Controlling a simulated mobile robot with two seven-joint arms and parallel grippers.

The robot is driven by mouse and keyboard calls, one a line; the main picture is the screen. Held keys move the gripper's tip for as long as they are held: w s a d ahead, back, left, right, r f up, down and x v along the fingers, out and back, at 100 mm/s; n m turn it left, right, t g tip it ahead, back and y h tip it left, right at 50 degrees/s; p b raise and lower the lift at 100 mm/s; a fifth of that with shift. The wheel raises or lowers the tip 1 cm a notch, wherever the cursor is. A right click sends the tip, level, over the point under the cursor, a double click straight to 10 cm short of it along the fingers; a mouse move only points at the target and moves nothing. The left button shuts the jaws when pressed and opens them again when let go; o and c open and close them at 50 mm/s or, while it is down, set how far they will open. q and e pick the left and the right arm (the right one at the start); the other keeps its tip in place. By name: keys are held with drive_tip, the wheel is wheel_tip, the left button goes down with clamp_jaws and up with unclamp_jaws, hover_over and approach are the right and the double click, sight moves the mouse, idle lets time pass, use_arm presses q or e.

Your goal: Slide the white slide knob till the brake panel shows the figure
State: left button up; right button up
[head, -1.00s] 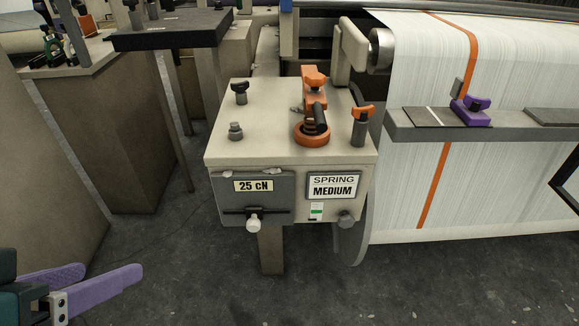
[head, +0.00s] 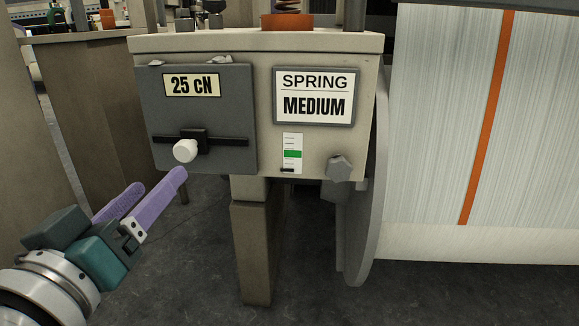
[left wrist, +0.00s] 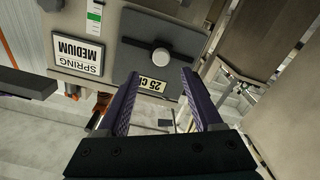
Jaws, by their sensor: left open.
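The white slide knob (head: 186,150) sticks out from a black slider in a horizontal slot, a little left of the slot's middle. It is on the dark grey brake panel (head: 235,110), whose label (head: 192,85) reads "25 cN". My left gripper (head: 160,184) is open and empty, just below and left of the knob, apart from it in the head view. In the left wrist view the knob (left wrist: 161,57) shows upside down, beyond the open purple fingers (left wrist: 158,90) and roughly between them. My right gripper is not in view.
A sign (head: 315,95) reading "SPRING MEDIUM" is right of the panel. Below it are a small gauge (head: 292,153) with a green band and a grey hex knob (head: 339,168). A large flange and white warp beam (head: 440,120) with an orange stripe stand at right. A post (head: 253,240) supports the box.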

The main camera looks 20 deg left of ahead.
sight(182, 154)
use_arm(q)
drive_tip(key=b+x, duration=0.1)
drive_tip(key=x, duration=0.4)
drive_tip(key=b+x, duration=0.2)
drive_tip(key=x, duration=0.2)
drive_tip(key=shift+w+a+b, duration=0.3)
clamp_jaws()
idle(1.1)
